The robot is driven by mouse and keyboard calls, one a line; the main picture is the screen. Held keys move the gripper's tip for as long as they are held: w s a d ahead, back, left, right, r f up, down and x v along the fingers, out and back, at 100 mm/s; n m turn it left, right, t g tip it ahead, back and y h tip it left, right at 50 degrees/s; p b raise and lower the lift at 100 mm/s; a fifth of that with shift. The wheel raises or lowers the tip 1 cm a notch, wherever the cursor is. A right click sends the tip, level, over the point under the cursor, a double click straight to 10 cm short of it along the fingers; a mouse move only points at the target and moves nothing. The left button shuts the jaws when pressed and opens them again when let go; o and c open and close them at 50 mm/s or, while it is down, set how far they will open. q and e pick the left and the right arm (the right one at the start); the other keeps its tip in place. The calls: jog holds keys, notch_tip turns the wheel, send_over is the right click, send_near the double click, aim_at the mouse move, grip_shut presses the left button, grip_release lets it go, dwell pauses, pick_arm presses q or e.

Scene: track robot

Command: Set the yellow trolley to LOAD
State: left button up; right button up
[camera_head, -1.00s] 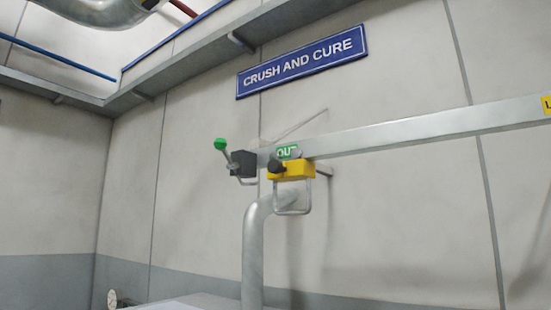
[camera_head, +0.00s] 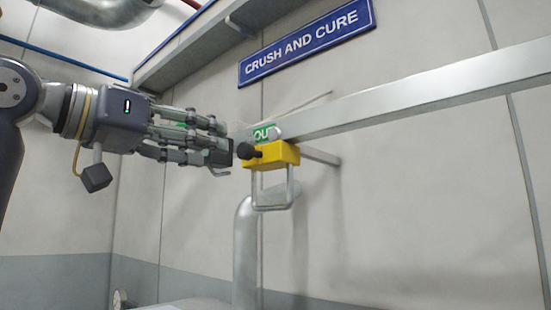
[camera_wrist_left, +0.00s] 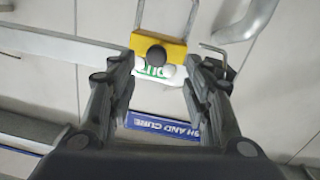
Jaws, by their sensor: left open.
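The yellow trolley (camera_head: 275,155) hangs on the grey rail (camera_head: 400,97) at its left end, by the green OUT sign (camera_head: 262,134). A black knob (camera_head: 246,151) sticks out of its front and a metal loop (camera_head: 272,205) hangs below. My left gripper (camera_head: 222,142) is open, just left of the trolley and knob. In the left wrist view the trolley (camera_wrist_left: 172,47) and knob (camera_wrist_left: 156,55) show between and just beyond the spread fingertips (camera_wrist_left: 162,68); I see no contact. My right gripper is not in view.
A blue CRUSH AND CURE sign (camera_head: 305,42) is on the wall above. A vertical pipe (camera_head: 246,255) rises below the trolley. The rail to the right is clear.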

aim_at(241, 149)
pick_arm(q)
jog(key=p+x, duration=0.1)
jog(key=x, duration=0.1)
jog(key=p+x, duration=0.1)
jog(key=x, duration=0.1)
jog(key=r+p+x, duration=0.1)
jog(key=x, duration=0.1)
jog(key=shift+s+d, duration=0.1)
jog(key=shift+d, duration=0.1)
jog(key=p+x, duration=0.1)
jog(key=x, duration=0.2)
jog(key=shift+s+f, duration=0.1)
jog(key=shift+f, duration=0.05)
jog(key=c, duration=0.9)
grip_shut()
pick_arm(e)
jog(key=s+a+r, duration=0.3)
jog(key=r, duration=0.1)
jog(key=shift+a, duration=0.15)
